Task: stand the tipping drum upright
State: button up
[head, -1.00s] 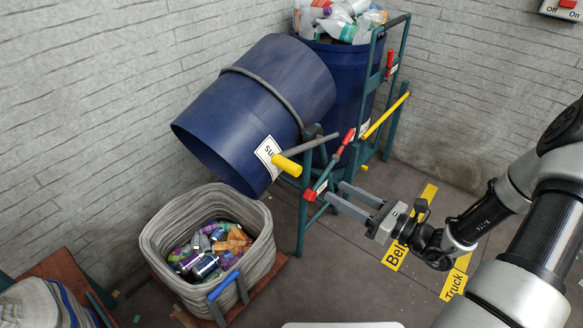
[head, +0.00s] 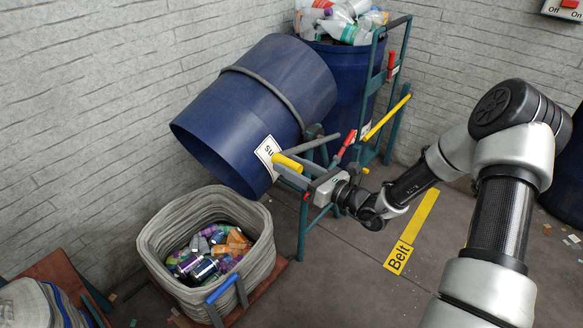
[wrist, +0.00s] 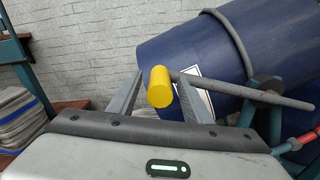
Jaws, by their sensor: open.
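The blue tipping drum (head: 235,110) is tilted in its teal frame, with its mouth down to the left above a bin of cans. A lever with a yellow grip (head: 287,163) sticks out from the drum's pivot. In the wrist view the yellow grip (wrist: 160,88) shows between the fingers, and the drum (wrist: 190,50) fills the upper right. My gripper (head: 287,174) is open at the yellow grip, with a finger on either side of it in the wrist view (wrist: 158,95). I cannot tell whether the fingers touch it.
A grey bin (head: 155,240) of cans stands below the drum's mouth. A second blue drum (head: 345,80), full of bottles, stands upright behind, with its own yellow lever (head: 387,116). A red-handled lever (head: 347,146) is close to my gripper.

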grip_shut()
jog(key=shift+r, duration=0.15)
